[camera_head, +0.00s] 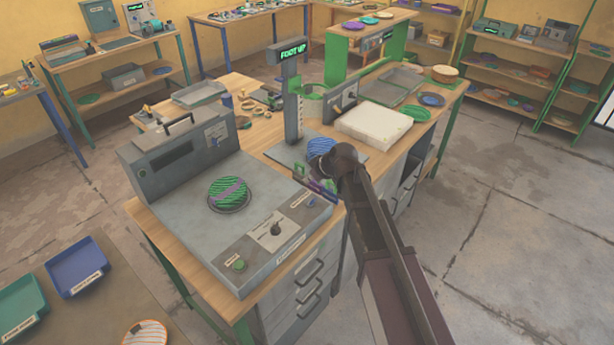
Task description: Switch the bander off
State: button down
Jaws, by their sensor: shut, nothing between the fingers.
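A grey machine on the near bench, which I take to be the bander (180,237), has a round plate with green bands (229,192) on its flat top. Its sloping front panel carries a dark knob (277,230) on a pale label and a green button (239,265). The label writing and the knob's setting are too small to read. My arm comes in from the lower right. My gripper (320,187) is shut and empty, small in view, by the machine's back right corner, apart from the knob.
A press column with a lit "FOOT UP" sign (293,52) stands behind the machine. A blue-banded round piece (320,148) is partly hidden by my arm. A white block (374,124) lies farther along the bench. A blue tray (77,267) is at lower left. Floor is clear at right.

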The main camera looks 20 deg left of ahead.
jog(key=shift+d+f+p+v, duration=0.1)
jog(key=shift+p+v, duration=0.8)
jog(key=shift+v, duration=0.55)
jog(key=shift+d+f+p+v, duration=0.15)
jog(key=shift+p+v, duration=0.7)
jog(key=shift+v, duration=0.6)
jog(key=shift+s, duration=0.15)
jog(key=s+d+f+m+g+h, duration=0.1)
jog(key=s+d+m, duration=0.3)
jog(key=d, duration=0.7)
jog(key=s+d+f+m+g+h, duration=0.1)
jog(key=s+d+f+m+h, duration=0.1)
jog(key=s+d, duration=0.4)
jog(key=s+d+f+m+g+h, duration=0.1)
jog(key=s+d+m+h, duration=0.2)
jog(key=d, duration=1.2)
jog(key=s+m, duration=0.2)
jog(key=m, duration=0.2)
jog(key=shift+d+f+h+b, duration=0.35)
jog(key=shift+h+b, duration=0.05)
